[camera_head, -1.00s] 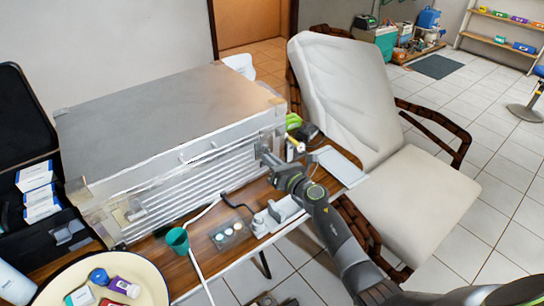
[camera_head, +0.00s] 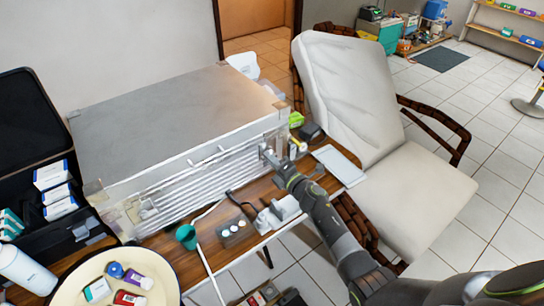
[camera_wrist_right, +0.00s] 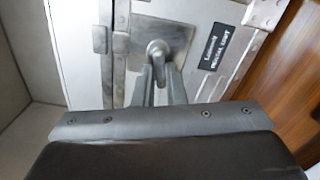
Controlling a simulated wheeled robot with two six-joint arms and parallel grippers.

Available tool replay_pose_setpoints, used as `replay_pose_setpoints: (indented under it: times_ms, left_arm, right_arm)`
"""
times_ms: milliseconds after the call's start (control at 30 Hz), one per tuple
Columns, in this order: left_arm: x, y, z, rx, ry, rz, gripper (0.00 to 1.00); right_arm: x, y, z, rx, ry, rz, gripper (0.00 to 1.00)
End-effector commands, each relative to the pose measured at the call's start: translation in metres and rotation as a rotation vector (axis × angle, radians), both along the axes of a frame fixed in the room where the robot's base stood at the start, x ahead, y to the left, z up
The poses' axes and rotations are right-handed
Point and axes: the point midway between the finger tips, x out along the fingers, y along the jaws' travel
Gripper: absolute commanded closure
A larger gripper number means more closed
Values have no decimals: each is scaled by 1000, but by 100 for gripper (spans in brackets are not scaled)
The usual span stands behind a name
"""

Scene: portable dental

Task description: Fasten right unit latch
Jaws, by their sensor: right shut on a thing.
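The dental unit (camera_head: 165,125) is a large silver metal case on the wooden table, with a ribbed front. My right gripper (camera_head: 268,154) is at the right end of its front. In the right wrist view, my right gripper (camera_wrist_right: 158,85) is shut on the round grey knob of the right unit latch (camera_wrist_right: 157,47), which sits on a metal plate. A black label (camera_wrist_right: 223,50) is beside the latch on the case. The fingers hide the lower part of the latch. I cannot tell whether the latch is fastened. My left gripper is not in view.
A green cup (camera_head: 186,237), a small box with white round tops (camera_head: 234,232) and a white device (camera_head: 278,212) stand along the table's front. A round tray (camera_head: 75,285) is at lower left, by an open black case (camera_head: 75,232). A beige chair (camera_head: 405,190) stands right of the table.

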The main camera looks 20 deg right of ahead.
Motion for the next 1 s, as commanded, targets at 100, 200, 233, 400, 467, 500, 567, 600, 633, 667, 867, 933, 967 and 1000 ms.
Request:
replay_pose_setpoints:
  times_ms: [100, 200, 233, 400, 467, 500, 567, 600, 633, 667, 867, 933, 967, 1000]
  left_arm:
    - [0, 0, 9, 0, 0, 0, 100]
    - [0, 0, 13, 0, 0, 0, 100]
    - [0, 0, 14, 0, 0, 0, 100]
    - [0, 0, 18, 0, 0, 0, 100]
    - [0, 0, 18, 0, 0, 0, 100]
    - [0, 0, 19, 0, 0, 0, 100]
    - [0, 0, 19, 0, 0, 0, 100]
    - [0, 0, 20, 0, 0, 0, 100]
    - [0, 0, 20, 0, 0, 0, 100]
    - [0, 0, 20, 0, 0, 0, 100]
    - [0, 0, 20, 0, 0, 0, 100]
    - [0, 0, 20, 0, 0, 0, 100]
    - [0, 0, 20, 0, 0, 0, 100]
    - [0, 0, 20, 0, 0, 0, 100]
  right_arm:
    - [0, 0, 3, 82, 32, -1, 100]
    - [-1, 0, 4, 141, 54, -1, 100]
    - [0, 0, 4, 156, 59, -1, 100]
    - [-1, 0, 4, 224, 83, -1, 100]
    - [-1, 0, 4, 240, 89, -1, 100]
    - [-1, 0, 4, 249, 93, -1, 100]
    - [-1, 0, 4, 260, 96, -1, 100]
    - [-1, 0, 4, 265, 98, -1, 100]
    - [-1, 0, 4, 268, 99, -1, 100]
    - [-1, 0, 4, 270, 100, -1, 100]
    - [-1, 0, 4, 276, 102, -1, 100]
    - [-1, 0, 4, 276, 102, -1, 100]
    - [-1, 0, 4, 276, 102, -1, 100]
    - [-1, 0, 4, 276, 102, -1, 100]
